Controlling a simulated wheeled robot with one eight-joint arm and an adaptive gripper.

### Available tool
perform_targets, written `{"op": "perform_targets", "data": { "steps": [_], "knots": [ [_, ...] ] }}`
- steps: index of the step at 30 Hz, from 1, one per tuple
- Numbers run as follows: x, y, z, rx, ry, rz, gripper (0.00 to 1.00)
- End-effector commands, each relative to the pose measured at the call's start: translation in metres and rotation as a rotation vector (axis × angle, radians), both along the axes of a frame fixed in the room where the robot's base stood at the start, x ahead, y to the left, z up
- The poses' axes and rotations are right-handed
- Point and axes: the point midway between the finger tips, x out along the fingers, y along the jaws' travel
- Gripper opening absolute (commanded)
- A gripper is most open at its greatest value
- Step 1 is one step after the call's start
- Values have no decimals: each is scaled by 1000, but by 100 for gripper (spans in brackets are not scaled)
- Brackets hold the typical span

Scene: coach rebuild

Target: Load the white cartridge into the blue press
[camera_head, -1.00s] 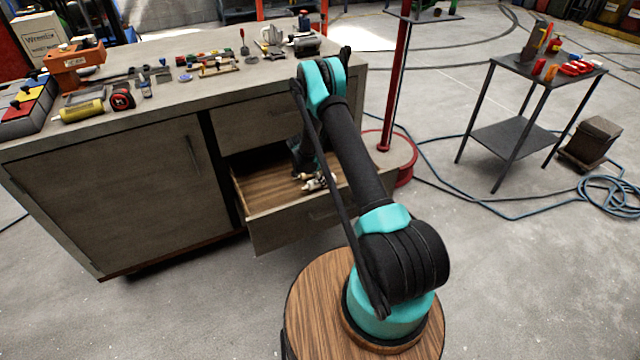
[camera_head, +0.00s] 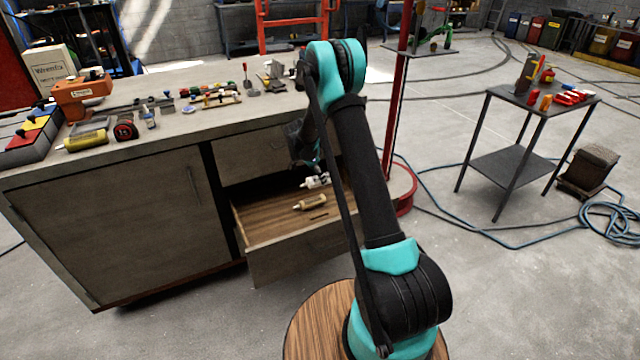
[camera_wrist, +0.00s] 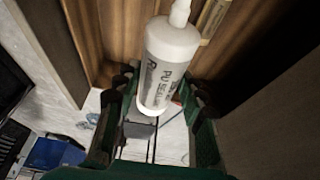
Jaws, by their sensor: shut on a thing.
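The white cartridge (camera_wrist: 172,55), with dark lettering and a pale nozzle, is between the fingers of my gripper (camera_wrist: 163,95) in the wrist view. The fingers are shut on it, with the nozzle toward the top of the picture. In the head view the white cartridge (camera_head: 316,181) shows small over the open drawer (camera_head: 262,228), below the dark end of my arm; the fingertips are hard to make out there. I cannot make out a blue press for certain in either view.
A tan cartridge (camera_head: 310,205) and a small dark strip lie in the drawer. The bench top (camera_head: 190,135) above holds several tools. A red post (camera_head: 400,110) stands right of the bench. A small side table (camera_head: 540,98) with red items is farther right, with hoses on the floor.

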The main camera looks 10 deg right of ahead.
Motion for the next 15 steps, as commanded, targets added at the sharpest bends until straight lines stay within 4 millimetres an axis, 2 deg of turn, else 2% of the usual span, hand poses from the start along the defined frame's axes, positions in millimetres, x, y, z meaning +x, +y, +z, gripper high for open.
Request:
{"op": "perform_targets", "data": {
  "steps": [15],
  "knots": [
    [0, 0, 37, 0, 0, 0, 3]
  ]
}}
